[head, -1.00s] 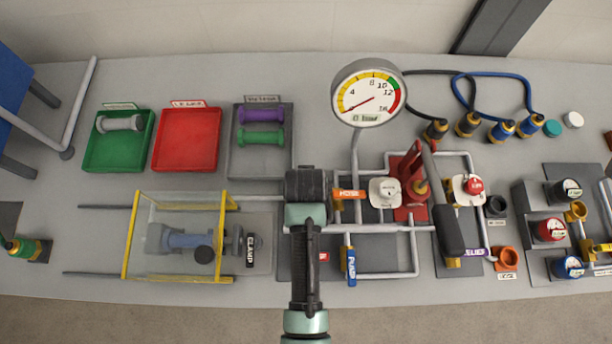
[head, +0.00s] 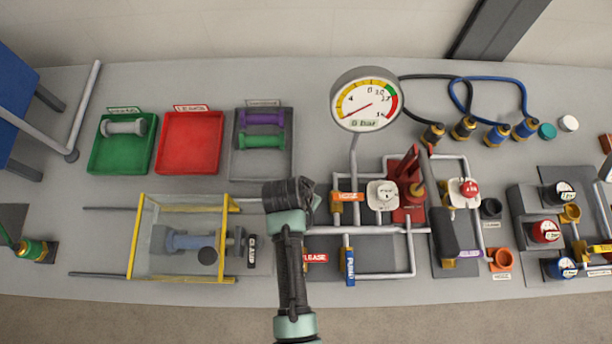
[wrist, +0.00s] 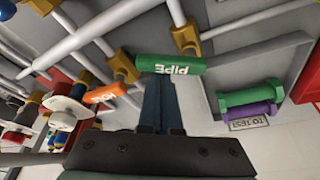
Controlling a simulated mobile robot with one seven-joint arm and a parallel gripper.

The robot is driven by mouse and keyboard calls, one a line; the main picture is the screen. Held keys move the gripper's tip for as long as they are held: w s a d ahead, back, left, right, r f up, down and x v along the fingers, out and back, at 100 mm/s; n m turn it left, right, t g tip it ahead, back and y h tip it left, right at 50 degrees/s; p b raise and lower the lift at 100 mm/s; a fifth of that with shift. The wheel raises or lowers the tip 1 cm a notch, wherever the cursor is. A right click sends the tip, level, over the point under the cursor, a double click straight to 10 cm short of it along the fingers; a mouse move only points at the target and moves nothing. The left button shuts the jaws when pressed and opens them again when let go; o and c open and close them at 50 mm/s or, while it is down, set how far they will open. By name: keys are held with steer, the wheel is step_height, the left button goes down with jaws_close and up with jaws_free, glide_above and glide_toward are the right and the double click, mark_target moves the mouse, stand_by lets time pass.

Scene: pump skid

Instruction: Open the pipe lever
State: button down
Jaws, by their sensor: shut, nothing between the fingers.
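The pipe lever (wrist: 170,64) is a green bar marked PIPE, on a brass valve (wrist: 122,66) in the wrist view. My gripper (wrist: 158,84) is shut and empty, with its dark fingertips just below the lever in that picture. The tips overlap the lever's lower edge; I cannot tell whether they touch it. In the head view my gripper (head: 288,196) is over the left end of the pipework and hides most or all of the lever.
An orange HOSE lever (head: 347,196), a blue PUMP lever (head: 350,262) and a red RELEASE lever (head: 317,258) are close by. The gauge (head: 366,100) rises behind. A yellow-framed clear guard (head: 136,238) stands left. A grey tray (head: 240,165) holds purple and green pieces.

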steer(key=m, duration=0.1)
steer(key=s+m, duration=0.1)
steer(key=m, duration=0.1)
steer(key=m+g+h, duration=0.1)
steer(key=shift+s+a+m, duration=0.2)
steer(key=shift+a+m, duration=0.05)
steer(key=shift+m, duration=0.05)
steer(key=m, duration=0.2)
steer(key=s+a+m+g, duration=0.1)
steer(key=m, duration=0.1)
steer(key=shift+s+m+h, duration=0.1)
steer(key=shift+m+h, duration=0.2)
steer(key=shift+h, duration=0.1)
